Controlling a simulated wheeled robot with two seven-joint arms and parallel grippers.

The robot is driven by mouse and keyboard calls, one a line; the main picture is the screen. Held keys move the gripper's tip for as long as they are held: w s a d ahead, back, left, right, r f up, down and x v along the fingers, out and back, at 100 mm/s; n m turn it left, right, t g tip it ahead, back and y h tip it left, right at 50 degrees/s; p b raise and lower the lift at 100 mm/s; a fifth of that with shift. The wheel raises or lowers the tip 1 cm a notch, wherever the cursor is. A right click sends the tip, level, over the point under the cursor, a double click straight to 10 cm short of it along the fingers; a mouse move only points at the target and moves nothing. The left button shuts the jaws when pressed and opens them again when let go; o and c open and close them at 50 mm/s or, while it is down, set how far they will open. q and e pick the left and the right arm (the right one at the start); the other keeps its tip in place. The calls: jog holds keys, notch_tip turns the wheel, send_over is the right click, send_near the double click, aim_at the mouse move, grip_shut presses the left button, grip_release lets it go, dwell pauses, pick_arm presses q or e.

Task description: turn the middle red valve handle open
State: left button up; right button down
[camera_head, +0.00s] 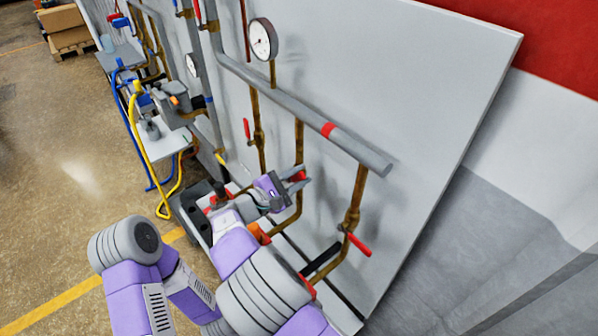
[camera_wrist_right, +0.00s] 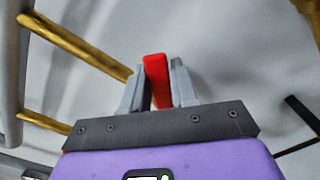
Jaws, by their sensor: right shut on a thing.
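The middle red valve handle (camera_head: 299,175) is on the middle brass pipe, mostly hidden by my right gripper (camera_head: 298,180) in the head view. In the right wrist view the red handle (camera_wrist_right: 155,68) stands between the two grey fingers of the right gripper (camera_wrist_right: 157,76), which is shut on it. My left gripper is not in view.
Another red handle (camera_head: 247,129) hangs on the pipe to the left, and a third (camera_head: 358,244) on the pipe to the right. A grey horizontal pipe (camera_head: 290,103) with a red band runs above. A white panel (camera_head: 420,90) stands behind the pipes.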

dwell(0.3)
jog(key=c, duration=1)
grip_release()
jog(key=shift+o, duration=0.2)
jog(key=shift+r, duration=0.1)
